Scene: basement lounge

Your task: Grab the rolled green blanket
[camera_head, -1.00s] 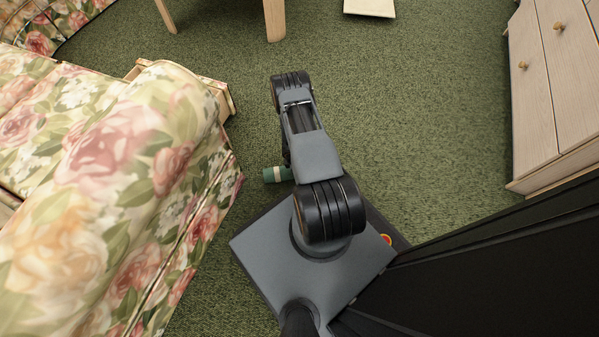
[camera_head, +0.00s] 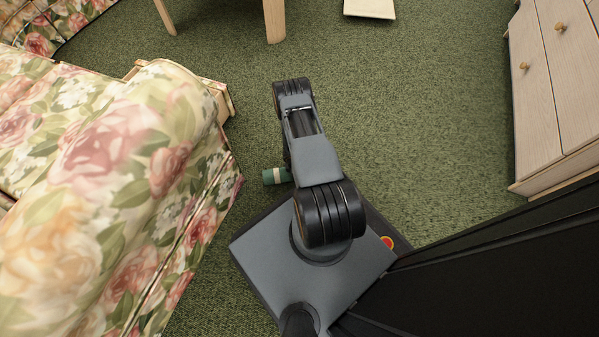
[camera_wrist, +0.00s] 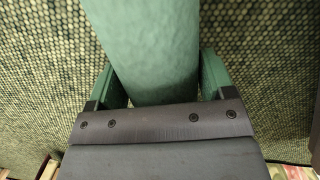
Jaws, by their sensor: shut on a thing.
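The rolled green blanket (camera_head: 270,177) shows in the head view as a short green roll with a pale band, just left of my arm. Its right part is hidden behind the arm. In the wrist view the green roll (camera_wrist: 152,45) fills the top middle and runs down between the two fingers. My gripper (camera_wrist: 155,85) is shut on it, with a green finger on each side of the roll. In the head view my gripper is hidden under the arm.
A floral sofa (camera_head: 110,170) stands close on the left. A pale wooden dresser (camera_head: 555,90) is at the right. Wooden legs (camera_head: 273,20) and a cream flat object (camera_head: 369,8) are at the top. Green carpet (camera_head: 410,110) between them is clear.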

